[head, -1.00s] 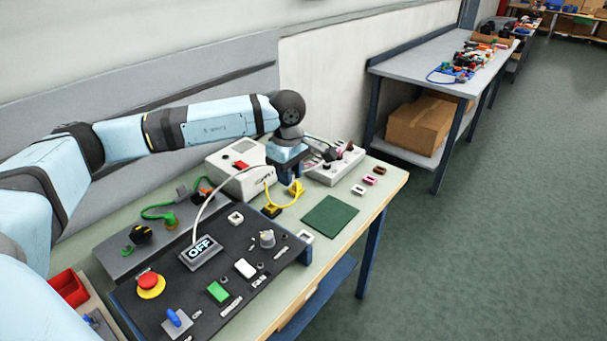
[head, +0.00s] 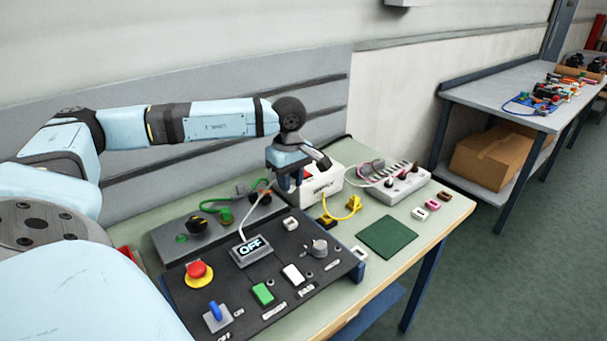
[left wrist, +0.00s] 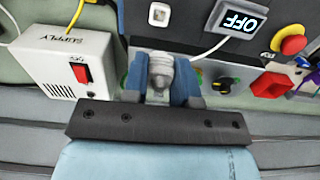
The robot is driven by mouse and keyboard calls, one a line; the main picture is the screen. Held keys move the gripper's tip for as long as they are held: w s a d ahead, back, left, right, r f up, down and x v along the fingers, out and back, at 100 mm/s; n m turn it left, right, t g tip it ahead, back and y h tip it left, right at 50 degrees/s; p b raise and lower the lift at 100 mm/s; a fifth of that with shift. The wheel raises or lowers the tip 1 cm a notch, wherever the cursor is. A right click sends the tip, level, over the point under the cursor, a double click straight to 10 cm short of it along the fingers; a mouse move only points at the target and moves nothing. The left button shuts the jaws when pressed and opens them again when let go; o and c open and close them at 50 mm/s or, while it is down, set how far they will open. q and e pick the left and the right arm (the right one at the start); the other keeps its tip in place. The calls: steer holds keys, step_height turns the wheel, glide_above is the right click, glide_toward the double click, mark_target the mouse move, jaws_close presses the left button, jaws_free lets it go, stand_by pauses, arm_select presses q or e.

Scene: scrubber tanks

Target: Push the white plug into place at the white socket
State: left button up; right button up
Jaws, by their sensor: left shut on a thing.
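My left gripper (head: 296,186) is shut on the white plug, in the air left of the supply box and behind the black panel (head: 335,262). In the left wrist view the plug (left wrist: 161,72) is a pale, ribbed body between the two blue fingers. Its white cable (head: 243,218) runs to the OFF display (head: 250,250). A white socket (head: 291,224) sits at the panel's back edge, apart from the plug; it also shows in the left wrist view (left wrist: 159,14). The plug's front end is hard to see. My right gripper is not in view.
The supply box (head: 323,186) with a red switch stands beside the gripper. A yellow plug (head: 328,223) with its cable, a power strip (head: 402,186), several small loose sockets (head: 432,205) and a green mat (head: 387,237) lie to the right. A green cable (head: 215,207) lies left.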

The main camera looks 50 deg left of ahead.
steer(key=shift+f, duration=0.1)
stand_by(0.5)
arm_select(q)
steer(key=shift+f+b, duration=0.9)
steer(key=shift+f, duration=0.2)
steer(key=shift+f+b, duration=1.4)
steer(key=shift+f, duration=0.6)
steer(key=shift+f+b, duration=0.9)
steer(key=shift+f, duration=0.45)
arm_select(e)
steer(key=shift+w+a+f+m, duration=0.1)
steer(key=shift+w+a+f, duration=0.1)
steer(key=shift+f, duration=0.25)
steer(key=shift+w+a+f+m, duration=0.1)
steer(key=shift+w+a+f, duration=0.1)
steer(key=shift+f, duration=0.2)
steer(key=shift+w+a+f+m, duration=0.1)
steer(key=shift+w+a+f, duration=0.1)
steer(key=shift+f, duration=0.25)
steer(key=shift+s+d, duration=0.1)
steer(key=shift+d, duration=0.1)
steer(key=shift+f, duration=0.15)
